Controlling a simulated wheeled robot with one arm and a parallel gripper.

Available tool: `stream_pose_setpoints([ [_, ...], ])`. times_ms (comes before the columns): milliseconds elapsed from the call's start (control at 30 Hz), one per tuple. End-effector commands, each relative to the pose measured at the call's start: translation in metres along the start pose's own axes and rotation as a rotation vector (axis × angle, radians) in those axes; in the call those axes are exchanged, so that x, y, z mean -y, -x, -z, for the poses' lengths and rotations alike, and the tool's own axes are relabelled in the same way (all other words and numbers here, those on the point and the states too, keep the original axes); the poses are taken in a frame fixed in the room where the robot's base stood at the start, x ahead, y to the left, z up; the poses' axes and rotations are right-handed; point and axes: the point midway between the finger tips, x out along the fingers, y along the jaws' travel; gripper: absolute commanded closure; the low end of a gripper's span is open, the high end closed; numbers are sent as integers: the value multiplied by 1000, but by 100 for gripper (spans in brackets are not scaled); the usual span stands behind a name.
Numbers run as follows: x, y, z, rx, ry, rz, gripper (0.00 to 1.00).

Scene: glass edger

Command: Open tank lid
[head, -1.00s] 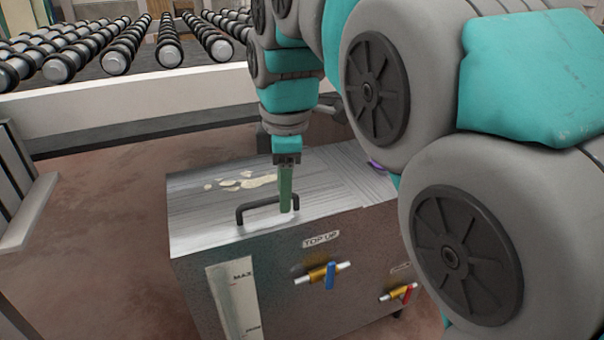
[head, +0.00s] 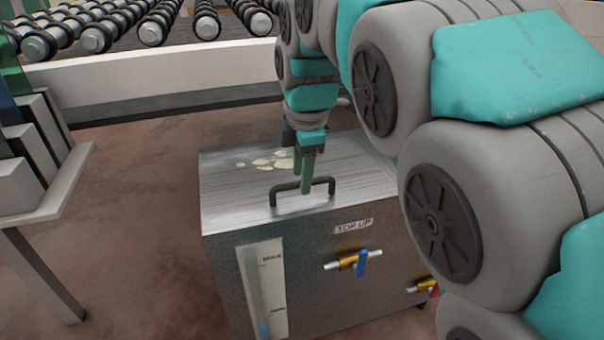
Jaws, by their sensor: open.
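The metal tank (head: 225,262) stands on the floor in the middle of the head view. Its brushed-metal lid (head: 232,198) lies flat and shut on top, with pale stains toward the back. A black bar handle (head: 302,184) rises near the lid's front edge. My gripper (head: 303,182) points down at the handle with its green fingers open. One finger overlaps the middle of the handle bar in the picture and the other is behind it. I cannot tell whether they touch the bar. My arm hides the lid's back right part.
A roller conveyor (head: 190,88) runs behind the tank. A grey rack on a stand (head: 40,205) is at the left. The tank front has a blue-handled valve (head: 361,263), a red-handled valve (head: 433,290) and a level gauge (head: 262,285). Floor is clear left of the tank.

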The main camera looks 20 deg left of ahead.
Motion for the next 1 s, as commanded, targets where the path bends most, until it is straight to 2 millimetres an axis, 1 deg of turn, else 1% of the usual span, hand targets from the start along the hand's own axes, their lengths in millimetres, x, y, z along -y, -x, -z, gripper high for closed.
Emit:
stream_pose_setpoints([
  [100, -1, -7, 0, 0, 0, -4, 53],
  [333, -1, -8, 0, -1, -1, -4, 53],
  [733, 0, -8, 0, -1, -1, -3, 98],
  [767, 0, -8, 0, -1, -1, -3, 100],
  [1000, 0, -8, 0, -1, -1, -3, 100],
])
